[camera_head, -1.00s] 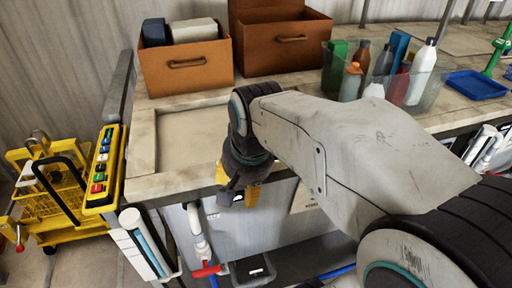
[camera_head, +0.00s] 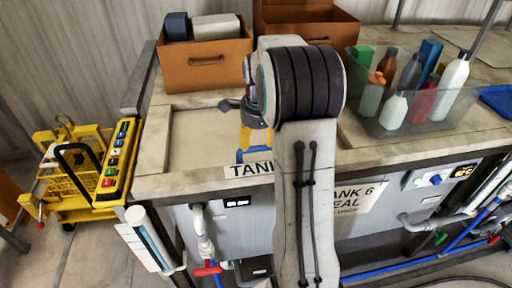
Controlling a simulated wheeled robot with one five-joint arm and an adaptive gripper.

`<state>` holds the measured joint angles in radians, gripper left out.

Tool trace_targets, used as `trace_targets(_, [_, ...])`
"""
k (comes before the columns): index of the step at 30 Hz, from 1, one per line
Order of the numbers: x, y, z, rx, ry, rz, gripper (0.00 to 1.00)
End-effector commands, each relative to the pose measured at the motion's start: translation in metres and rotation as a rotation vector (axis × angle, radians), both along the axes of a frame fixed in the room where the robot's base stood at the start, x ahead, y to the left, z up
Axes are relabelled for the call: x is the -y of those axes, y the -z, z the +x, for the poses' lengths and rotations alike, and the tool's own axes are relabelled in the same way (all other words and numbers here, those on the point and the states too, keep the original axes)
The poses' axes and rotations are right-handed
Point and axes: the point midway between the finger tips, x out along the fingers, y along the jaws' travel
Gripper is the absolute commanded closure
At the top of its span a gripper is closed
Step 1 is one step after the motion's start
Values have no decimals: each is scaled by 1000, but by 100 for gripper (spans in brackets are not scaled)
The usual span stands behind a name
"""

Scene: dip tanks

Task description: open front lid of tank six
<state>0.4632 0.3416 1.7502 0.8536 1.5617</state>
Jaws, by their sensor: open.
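The label reading TANK 6 SEAL (camera_head: 355,198) is on the front of the pale tank bench, partly hidden by my arm. Another label starting with TANK (camera_head: 247,169) sits on the bench's front edge, its end hidden by my arm. A flat pale recessed panel (camera_head: 200,145) lies in the bench top to the left of my arm; I cannot tell whether it is the front lid. My gripper (camera_head: 254,153) is open and points down, with yellow fingers, close to the panel's right part and front edge. My arm hides the bench top behind it. No handle is clear.
Two brown boxes (camera_head: 206,73) stand at the back. A clear bin (camera_head: 414,122) of bottles stands at the right. A yellow cart (camera_head: 76,165) is at the left. Pipes with a red valve handle (camera_head: 208,270) and a small dark display (camera_head: 237,202) are on the front.

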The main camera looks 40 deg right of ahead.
Motion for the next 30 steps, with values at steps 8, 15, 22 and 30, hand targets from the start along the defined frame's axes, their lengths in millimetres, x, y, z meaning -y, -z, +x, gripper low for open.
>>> trace_targets(8, [2, 34, 5, -4, -2, 1, 44])
trace_targets(15, [4, 49, 8, -1, -3, 0, 44])
trace_targets(22, [4, 52, 9, 1, -3, -1, 44])
trace_targets(30, [4, 52, 9, 0, -3, -1, 53])
